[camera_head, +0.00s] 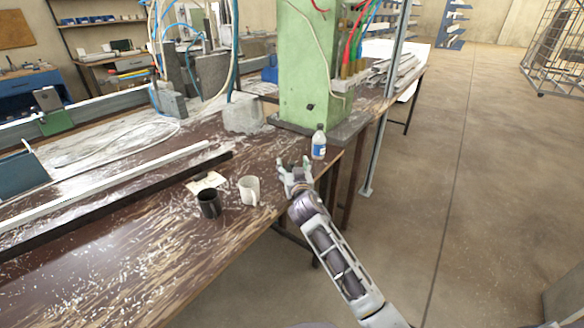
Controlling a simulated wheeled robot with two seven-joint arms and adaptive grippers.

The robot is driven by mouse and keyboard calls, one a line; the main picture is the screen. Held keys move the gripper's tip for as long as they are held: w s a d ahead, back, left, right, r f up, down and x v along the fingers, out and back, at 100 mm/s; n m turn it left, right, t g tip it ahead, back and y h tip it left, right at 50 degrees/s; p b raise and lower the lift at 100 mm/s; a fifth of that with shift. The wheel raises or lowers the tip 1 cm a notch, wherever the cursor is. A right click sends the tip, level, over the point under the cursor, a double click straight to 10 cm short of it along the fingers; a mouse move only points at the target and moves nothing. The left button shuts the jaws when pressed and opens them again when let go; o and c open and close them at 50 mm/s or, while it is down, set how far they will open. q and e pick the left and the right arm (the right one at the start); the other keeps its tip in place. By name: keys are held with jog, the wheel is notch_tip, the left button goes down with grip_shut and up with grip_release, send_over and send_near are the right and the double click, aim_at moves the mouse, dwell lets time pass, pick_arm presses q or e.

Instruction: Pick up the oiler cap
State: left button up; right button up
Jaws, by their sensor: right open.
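I cannot make out a separate oiler cap in the head view; it may be too small or hidden. A small clear bottle with a blue and white label (319,143) stands upright near the bench's right edge. It has a pale top. My right gripper (293,165) is open over the bench edge, to the left of and nearer than the bottle, with nothing visible between its fingers. My left gripper is not in view.
A white mug (249,190) and a black mug (209,203) stand left of my right gripper. A light flat piece (205,182) lies behind them. A green machine column (312,70) rises behind the bottle. Long profiles (110,183) cross the wooden bench (130,265).

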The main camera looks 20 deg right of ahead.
jog(key=shift+c, duration=0.2)
jog(key=c, duration=0.7)
jog(key=shift+c, duration=0.2)
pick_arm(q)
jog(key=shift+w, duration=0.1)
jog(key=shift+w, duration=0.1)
pick_arm(e)
jog(key=shift+r, duration=0.1)
jog(key=shift+r, duration=0.15)
jog(key=shift+r+p, duration=0.3)
jog(key=shift+r, duration=0.65)
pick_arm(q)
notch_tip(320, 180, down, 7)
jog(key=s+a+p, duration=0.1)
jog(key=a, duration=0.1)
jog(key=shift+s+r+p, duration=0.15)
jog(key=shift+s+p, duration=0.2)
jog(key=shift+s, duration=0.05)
pick_arm(e)
notch_tip(320, 180, up, 8)
jog(key=shift+f, duration=0.15)
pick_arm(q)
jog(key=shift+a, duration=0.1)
